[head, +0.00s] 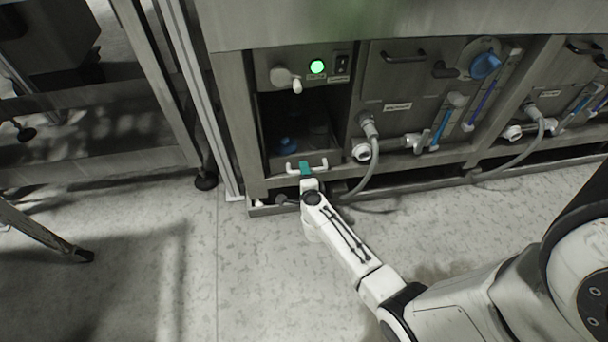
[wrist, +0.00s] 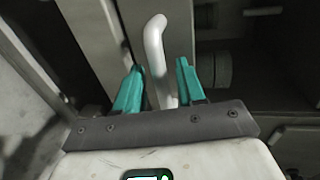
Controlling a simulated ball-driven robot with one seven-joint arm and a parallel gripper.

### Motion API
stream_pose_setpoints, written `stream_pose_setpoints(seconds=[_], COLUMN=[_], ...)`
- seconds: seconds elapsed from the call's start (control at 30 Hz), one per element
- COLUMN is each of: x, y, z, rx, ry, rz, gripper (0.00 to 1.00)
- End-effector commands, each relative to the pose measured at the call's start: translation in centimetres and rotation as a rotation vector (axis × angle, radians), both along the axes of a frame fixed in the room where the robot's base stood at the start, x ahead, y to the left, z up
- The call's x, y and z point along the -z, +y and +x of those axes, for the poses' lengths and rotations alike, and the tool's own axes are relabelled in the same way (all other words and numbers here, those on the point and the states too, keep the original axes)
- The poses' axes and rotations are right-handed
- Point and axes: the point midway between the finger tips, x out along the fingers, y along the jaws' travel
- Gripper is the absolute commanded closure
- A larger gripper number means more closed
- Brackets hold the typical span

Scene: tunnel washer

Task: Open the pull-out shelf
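The pull-out shelf (head: 316,157) sits low in the open compartment at the left end of the machine and looks pushed in. Its white bar handle (head: 291,168) runs along its front edge. My gripper (head: 305,169) is at this handle, with its teal fingers covering the middle of the bar. In the wrist view the white handle (wrist: 154,40) passes between the two teal fingers of my gripper (wrist: 158,66). The fingers are open, with a small gap on each side of the bar.
A blue-topped item (head: 288,145) stands inside the dark compartment. A grey hose (head: 373,165) hangs just right of it. A green lit button (head: 317,67) is above. Metal frame legs stand at left. The floor (head: 260,270) before the machine is clear apart from my arm.

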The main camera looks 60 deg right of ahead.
Motion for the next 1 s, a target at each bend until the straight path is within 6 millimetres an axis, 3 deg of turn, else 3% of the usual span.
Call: stream_pose_setpoints(seconds=[0.4,0.8,1.0], x=[0.14,0.17,0.18], y=[-0.68,-0.66,-0.65], z=[0.56,0.55,0.54], rx=[0.0,0.0,0.0], ry=[0.0,0.0,0.0], rz=[0.0,0.0,0.0], gripper=[0.61,0.98,1.0])
